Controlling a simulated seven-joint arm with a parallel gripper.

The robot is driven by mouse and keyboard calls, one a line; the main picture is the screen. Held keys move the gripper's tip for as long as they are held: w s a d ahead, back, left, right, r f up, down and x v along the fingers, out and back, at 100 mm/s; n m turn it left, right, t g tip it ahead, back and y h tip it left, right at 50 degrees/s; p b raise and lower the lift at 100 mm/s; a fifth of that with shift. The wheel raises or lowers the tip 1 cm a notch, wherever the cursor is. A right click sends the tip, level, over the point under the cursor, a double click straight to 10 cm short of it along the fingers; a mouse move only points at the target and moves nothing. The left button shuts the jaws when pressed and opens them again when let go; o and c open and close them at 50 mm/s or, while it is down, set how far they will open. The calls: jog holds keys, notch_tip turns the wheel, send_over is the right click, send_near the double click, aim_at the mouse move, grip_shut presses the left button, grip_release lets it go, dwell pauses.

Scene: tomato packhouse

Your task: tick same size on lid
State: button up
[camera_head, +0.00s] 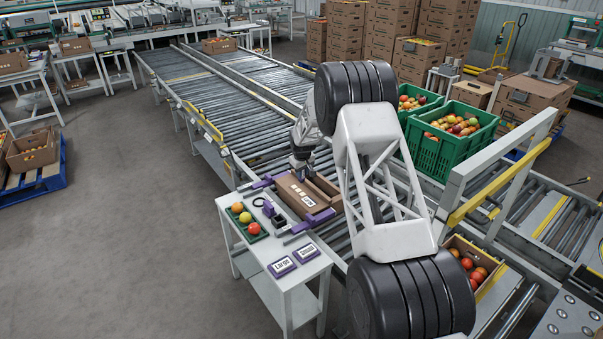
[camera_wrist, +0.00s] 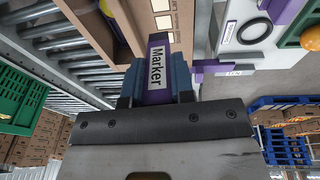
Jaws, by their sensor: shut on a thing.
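My gripper (camera_wrist: 157,82) is shut on a purple block with a white label reading "Marker" (camera_wrist: 157,65) in the wrist view. In the head view my gripper (camera_head: 299,167) is over the far end of a brown cardboard box (camera_head: 326,186). The box's lid (camera_head: 294,195) carries white printed squares; part of this print (camera_wrist: 172,22) shows beyond the marker in the wrist view. I cannot tell whether the tip touches the lid. Two purple-edged cards, one reading "LARGE" (camera_head: 282,267) and one apparently "SMALL" (camera_head: 306,253), lie on the white table (camera_head: 262,262).
A green tray (camera_head: 235,218) of tomatoes, a black ring (camera_head: 259,201) and a dark purple holder (camera_head: 278,221) are on the table. Purple clamps (camera_head: 321,217) flank the box. A roller conveyor (camera_head: 235,110) runs behind. Green crates (camera_head: 438,150) stand right of my arm.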

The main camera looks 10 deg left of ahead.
aim_at(302, 182)
jog(key=shift+f, duration=0.15)
jog(key=shift+f, duration=2.7)
jog(key=shift+f, duration=0.55)
dwell(0.3)
jog(key=shift+d, duration=0.85)
dwell(0.6)
jog(key=shift+a+f, duration=0.1)
jog(key=shift+a, duration=1.15)
dwell(0.8)
